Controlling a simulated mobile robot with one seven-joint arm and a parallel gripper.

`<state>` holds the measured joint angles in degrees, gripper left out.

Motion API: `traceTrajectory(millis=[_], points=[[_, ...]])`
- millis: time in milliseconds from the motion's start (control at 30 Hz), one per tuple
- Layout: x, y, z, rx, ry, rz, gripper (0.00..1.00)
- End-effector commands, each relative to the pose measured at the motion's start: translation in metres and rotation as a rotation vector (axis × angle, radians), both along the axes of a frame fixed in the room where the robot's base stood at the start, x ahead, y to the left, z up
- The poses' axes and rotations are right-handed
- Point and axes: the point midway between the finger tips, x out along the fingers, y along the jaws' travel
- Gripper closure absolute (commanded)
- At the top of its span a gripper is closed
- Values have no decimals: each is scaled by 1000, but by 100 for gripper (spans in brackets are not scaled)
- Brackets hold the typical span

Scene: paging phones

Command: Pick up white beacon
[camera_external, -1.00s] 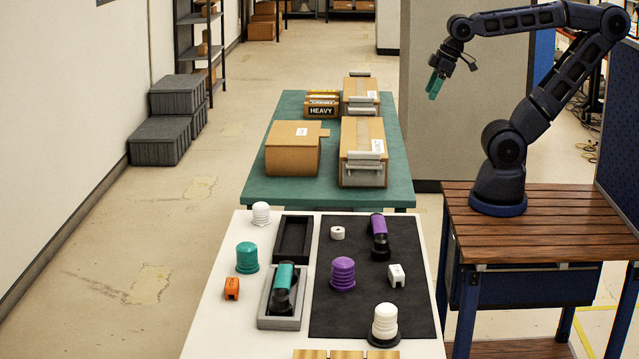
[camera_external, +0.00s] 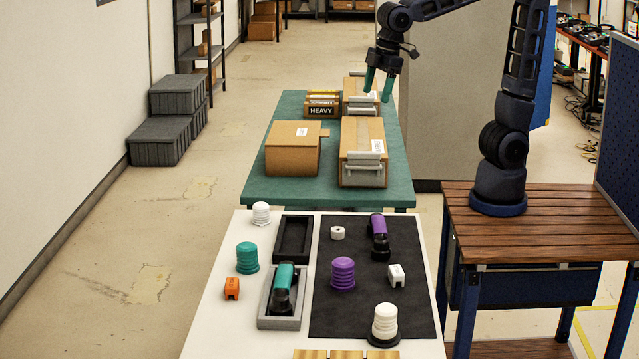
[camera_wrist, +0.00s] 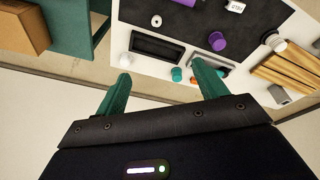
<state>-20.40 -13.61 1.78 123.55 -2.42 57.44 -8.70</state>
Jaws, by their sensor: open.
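Two white beacons stand on the white table. One white beacon (camera_external: 261,213) is at the back left corner, beside the black tray; it shows in the wrist view (camera_wrist: 125,60) near my left fingertip. The other white beacon (camera_external: 385,320), on a dark base, is at the front right of the dark mat; it is at the right in the wrist view (camera_wrist: 276,42). My gripper (camera_external: 378,84) has teal fingers, open and empty, pointing down above the far end of the green table. Its fingers also show in the wrist view (camera_wrist: 161,70), apart from both beacons.
A teal beacon (camera_external: 247,257), an orange block (camera_external: 232,288), a black tray (camera_external: 294,238) and a grey tray (camera_external: 264,310) are left. Cardboard boxes (camera_external: 292,155) crowd the green table (camera_external: 255,185).

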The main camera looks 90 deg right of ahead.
Motion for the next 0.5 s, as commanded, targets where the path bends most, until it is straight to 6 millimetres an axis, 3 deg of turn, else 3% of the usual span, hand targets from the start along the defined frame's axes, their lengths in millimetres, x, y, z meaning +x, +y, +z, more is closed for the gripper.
traceTrajectory(millis=[200,500], points=[[35,70,-15,-37,43,149,29],[66,176,-48,-86,92,351,29]])
